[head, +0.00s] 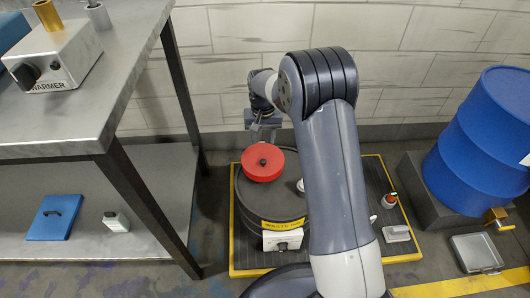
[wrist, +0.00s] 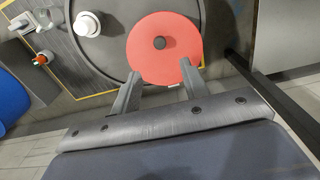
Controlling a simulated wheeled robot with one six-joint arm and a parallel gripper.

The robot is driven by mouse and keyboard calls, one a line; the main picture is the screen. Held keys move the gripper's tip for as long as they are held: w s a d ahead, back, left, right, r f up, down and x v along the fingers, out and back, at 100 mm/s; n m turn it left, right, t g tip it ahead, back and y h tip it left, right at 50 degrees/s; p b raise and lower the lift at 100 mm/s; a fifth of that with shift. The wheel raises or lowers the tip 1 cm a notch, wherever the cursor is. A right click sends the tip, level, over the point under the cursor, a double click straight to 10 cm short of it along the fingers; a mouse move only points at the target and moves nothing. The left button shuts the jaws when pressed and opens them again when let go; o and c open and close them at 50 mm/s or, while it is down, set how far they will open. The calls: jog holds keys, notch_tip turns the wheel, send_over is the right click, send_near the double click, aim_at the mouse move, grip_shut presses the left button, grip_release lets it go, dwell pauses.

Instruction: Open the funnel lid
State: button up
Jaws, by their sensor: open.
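The red round funnel lid (head: 262,165) with a dark knob at its centre sits on top of the dark waste drum (head: 275,207). In the wrist view the red lid (wrist: 165,52) lies just beyond my gripper's fingertips, with the knob (wrist: 159,43) standing up. My gripper (head: 262,129) is at the far side of the lid in the head view, behind and above it. In the wrist view my gripper (wrist: 161,72) is open and empty, its two fingers spread over the lid's near edge, apart from the knob. Whether the fingers touch the lid is unclear.
The drum stands on a yellow-edged platform (head: 235,258). A steel workbench (head: 95,120) with a warmer (head: 52,60) is on the left. A blue barrel (head: 480,140) and a metal tray (head: 476,252) are on the right. A white wall is behind.

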aim_at(263, 161)
notch_tip(263, 161, down, 10)
jog(key=b, duration=0.3)
jog(key=shift+f, duration=0.15)
grip_shut()
dwell(0.4)
